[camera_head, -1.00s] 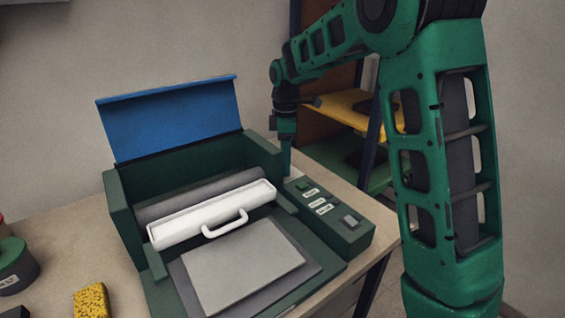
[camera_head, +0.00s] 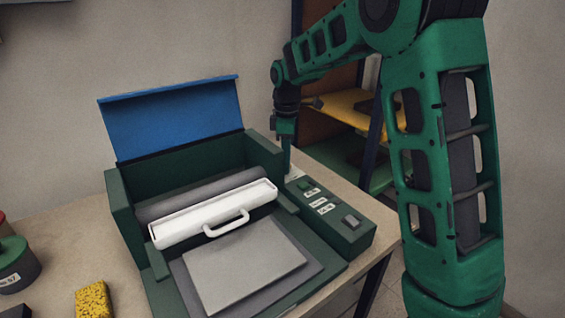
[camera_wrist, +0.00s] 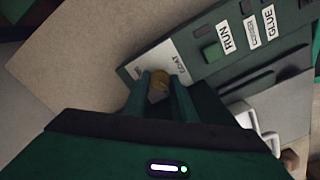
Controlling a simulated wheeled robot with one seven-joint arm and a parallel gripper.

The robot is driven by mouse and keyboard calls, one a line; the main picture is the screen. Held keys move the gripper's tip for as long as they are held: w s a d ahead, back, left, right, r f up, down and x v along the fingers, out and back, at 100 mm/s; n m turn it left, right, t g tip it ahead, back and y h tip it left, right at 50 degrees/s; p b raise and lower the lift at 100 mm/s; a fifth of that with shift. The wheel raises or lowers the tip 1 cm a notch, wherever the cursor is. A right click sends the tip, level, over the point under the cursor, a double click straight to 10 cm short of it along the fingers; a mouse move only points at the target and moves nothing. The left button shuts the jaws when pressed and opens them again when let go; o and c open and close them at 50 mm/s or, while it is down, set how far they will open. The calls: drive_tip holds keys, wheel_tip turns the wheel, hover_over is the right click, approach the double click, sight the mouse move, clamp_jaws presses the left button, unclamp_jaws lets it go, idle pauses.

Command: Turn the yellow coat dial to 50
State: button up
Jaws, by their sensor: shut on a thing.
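The yellow coat dial (camera_wrist: 159,79) is a small round knob on the machine's control panel, beside a white plate marked COAT (camera_wrist: 183,58). My gripper (camera_wrist: 160,84) is shut on the dial, with one finger on each side of it. In the head view my gripper (camera_head: 287,160) points down at the far end of the control panel (camera_head: 345,237), and the dial is hidden there. I cannot read the dial's setting.
The panel also carries RUN (camera_wrist: 227,37) and GLUE (camera_wrist: 270,22) labels. The machine has a raised blue lid (camera_head: 172,118) and a white trough with a handle (camera_head: 210,215). A yellow sponge (camera_head: 93,300) lies on the table at left.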

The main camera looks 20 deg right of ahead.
drive_tip(key=m, duration=0.4)
drive_tip(key=shift+s+d, duration=0.1)
drive_tip(key=shift+d, duration=0.1)
drive_tip(key=m, duration=0.4)
drive_tip(key=shift+m, duration=0.4)
drive_tip(key=m, duration=0.5)
drive_tip(key=shift+f, duration=0.1)
drive_tip(key=m, duration=0.4)
drive_tip(key=shift+s+a+m, duration=0.1)
drive_tip(key=shift+m, duration=0.2)
drive_tip(key=o, duration=1)
drive_tip(key=shift+o, duration=0.2)
